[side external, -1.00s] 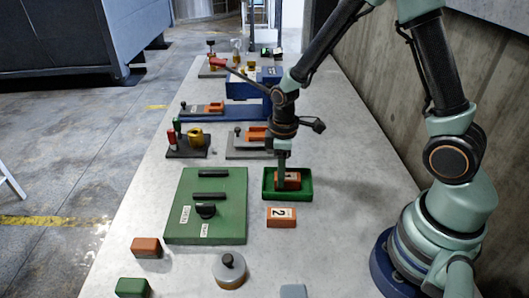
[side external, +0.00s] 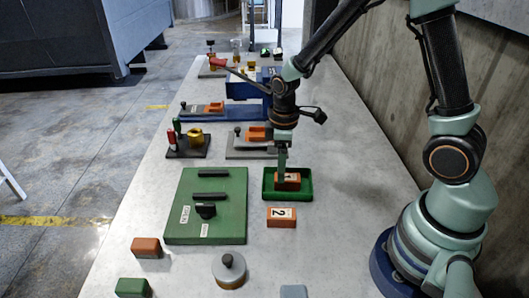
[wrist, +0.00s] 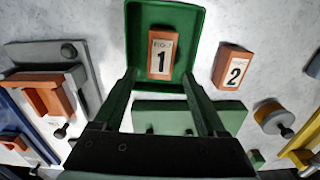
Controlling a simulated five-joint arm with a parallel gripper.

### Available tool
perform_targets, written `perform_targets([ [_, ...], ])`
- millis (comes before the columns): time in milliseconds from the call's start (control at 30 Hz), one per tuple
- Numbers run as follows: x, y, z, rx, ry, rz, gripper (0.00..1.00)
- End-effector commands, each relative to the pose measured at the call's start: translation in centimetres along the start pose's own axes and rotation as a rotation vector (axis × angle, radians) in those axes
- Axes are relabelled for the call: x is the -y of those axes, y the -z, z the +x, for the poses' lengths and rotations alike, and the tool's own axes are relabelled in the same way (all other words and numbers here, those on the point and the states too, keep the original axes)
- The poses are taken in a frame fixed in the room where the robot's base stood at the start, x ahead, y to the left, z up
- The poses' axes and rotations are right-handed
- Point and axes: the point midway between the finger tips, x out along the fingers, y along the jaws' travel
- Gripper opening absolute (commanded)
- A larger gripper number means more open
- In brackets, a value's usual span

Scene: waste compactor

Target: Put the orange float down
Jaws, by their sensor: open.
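The orange float (side external: 291,184) is a block lying in the green tray (side external: 309,193). In the wrist view the float (wrist: 162,57) shows a white label with a black "1", and it rests on the floor of the tray (wrist: 135,35). My gripper (side external: 283,170) is just above the float in the side view. In the wrist view my gripper (wrist: 160,76) has its two fingers spread apart, with nothing held between them. The side view does not clearly show the gap between fingertips and float.
A second orange block marked "2" (side external: 281,217) lies in front of the tray. A green panel (side external: 195,232) with black handles is to the left. A grey plate with an orange block (side external: 240,145) is behind. A round grey knob piece (side external: 229,271) stands in front.

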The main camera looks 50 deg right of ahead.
Motion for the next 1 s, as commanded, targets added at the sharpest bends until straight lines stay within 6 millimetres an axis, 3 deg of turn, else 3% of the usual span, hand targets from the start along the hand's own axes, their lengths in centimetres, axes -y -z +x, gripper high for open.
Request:
perform_targets([
  [333,-0.1,0.1,-7.0,-0.004,-0.004,0.0,0.74],
  [667,0.1,-0.1,-10.1,-0.01,-0.009,0.017,0.74],
  [1000,2.1,-2.5,-16.2,-0.205,-0.123,0.323,0.74],
])
